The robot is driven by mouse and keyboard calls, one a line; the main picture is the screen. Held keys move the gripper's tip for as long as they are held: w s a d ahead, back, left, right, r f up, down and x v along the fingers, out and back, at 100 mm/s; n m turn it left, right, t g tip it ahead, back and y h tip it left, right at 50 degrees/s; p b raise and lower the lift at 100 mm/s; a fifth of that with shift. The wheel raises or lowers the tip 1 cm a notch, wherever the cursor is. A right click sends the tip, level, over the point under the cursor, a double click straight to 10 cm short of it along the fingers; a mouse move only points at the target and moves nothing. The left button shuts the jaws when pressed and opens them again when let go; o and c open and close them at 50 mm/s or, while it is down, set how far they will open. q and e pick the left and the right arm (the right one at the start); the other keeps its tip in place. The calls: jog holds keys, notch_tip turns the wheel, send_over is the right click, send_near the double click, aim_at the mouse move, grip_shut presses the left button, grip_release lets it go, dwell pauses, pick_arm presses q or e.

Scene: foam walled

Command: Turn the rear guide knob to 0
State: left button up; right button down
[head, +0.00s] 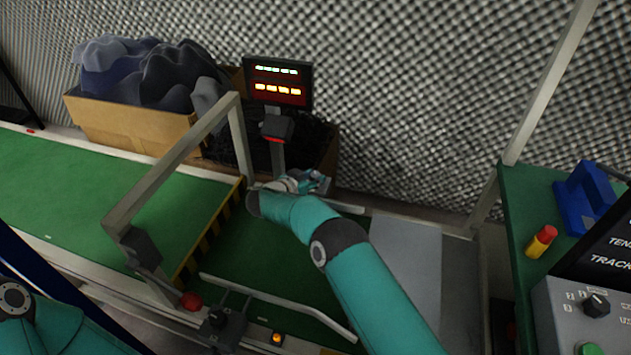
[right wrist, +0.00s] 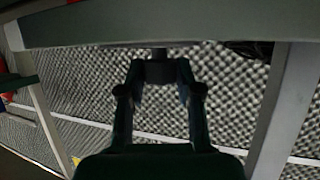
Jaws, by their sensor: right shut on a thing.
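My right gripper (head: 318,183) is at the far side of the green conveyor belt (head: 265,250), by the end of the rear guide rail (head: 348,207). In the right wrist view its two fingers are closed on a dark knob (right wrist: 160,72), the rear guide knob, below a grey-green edge (right wrist: 160,25). The gripper and arm hide this knob in the head view, and its pointer and any scale cannot be read. My left arm shows only as a teal link at the lower left; its gripper is out of view.
A front guide rail (head: 290,300) with a dark knob block (head: 220,325) is at the near side. A grey frame (head: 170,165) spans the belt. A scanner (head: 277,128) and display (head: 278,82) stand behind my right gripper, near a cardboard box (head: 130,125) of dark cloth.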

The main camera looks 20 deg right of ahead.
jog(key=shift+d+m+g+h+b, duration=0.2)
jog(key=shift+m+g+h+b, duration=0.1)
jog(key=shift+m+b, duration=0.1)
jog(key=shift+d, duration=0.1)
jog(key=c, duration=0.8)
grip_release()
jog(key=shift+o, duration=0.2)
jog(key=shift+a, duration=0.2)
jog(key=shift+s+a+r, duration=0.15)
jog(key=shift+a+r, duration=0.05)
jog(key=shift+a, duration=0.15)
jog(key=v, duration=1.1)
